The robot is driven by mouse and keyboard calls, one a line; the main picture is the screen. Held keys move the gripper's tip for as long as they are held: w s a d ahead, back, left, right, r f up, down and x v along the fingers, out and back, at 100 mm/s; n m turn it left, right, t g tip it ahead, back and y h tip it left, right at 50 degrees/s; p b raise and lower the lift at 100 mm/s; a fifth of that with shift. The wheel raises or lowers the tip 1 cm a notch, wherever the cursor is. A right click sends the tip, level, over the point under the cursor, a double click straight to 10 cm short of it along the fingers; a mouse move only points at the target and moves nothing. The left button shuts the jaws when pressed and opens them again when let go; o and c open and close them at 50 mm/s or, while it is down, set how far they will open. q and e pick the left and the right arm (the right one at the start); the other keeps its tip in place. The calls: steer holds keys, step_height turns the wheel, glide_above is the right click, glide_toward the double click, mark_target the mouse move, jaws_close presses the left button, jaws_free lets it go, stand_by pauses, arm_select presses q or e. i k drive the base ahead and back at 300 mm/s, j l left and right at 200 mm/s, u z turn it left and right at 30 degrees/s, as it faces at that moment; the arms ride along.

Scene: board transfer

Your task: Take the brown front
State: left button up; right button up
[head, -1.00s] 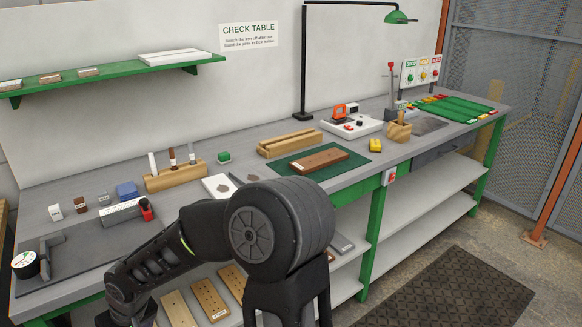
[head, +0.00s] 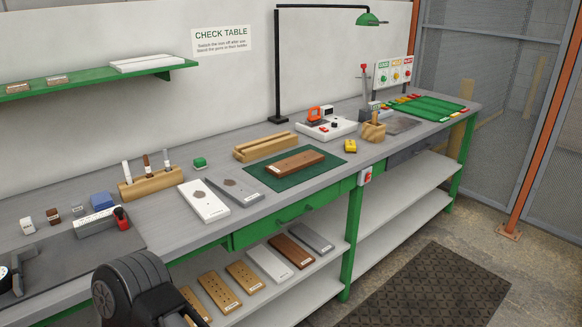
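A brown board (head: 294,163) lies flat on the dark green mat (head: 331,161) on the table top. Another brown board (head: 292,251) with holes lies on the shelf under the table, between a white board (head: 269,264) and a grey board (head: 310,237). Which of the two is the brown front I cannot tell. Part of my arm shows at the lower left, well short of both brown boards. Neither gripper shows in this view.
Tan boards (head: 246,277) lie left of the white one on the shelf. White and grey boards (head: 233,191) lie on the table (head: 190,222) near a wooden pen holder (head: 150,186). A green table leg (head: 349,245) stands right of the shelf boards.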

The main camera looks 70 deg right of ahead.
mark_target(285, 167)
steer(key=z, duration=2.95)
steer(key=j, duration=1.2)
steer(key=i+j, duration=0.1)
steer(key=j, duration=0.55)
steer(key=i, duration=0.4)
steer(key=k+l, duration=0.2)
steer(key=k, duration=0.2)
steer(key=i+l, duration=0.2)
steer(key=l, duration=0.15)
steer(key=i+l, duration=0.15)
steer(key=l, duration=0.25)
steer(key=i+l, duration=0.2)
steer(key=l, duration=0.15)
steer(key=i+l, duration=0.2)
steer(key=l, duration=0.15)
steer(key=i+l+u, duration=0.1)
steer(key=l, duration=0.3)
steer(key=i+l, duration=0.4)
steer(key=l, duration=0.35)
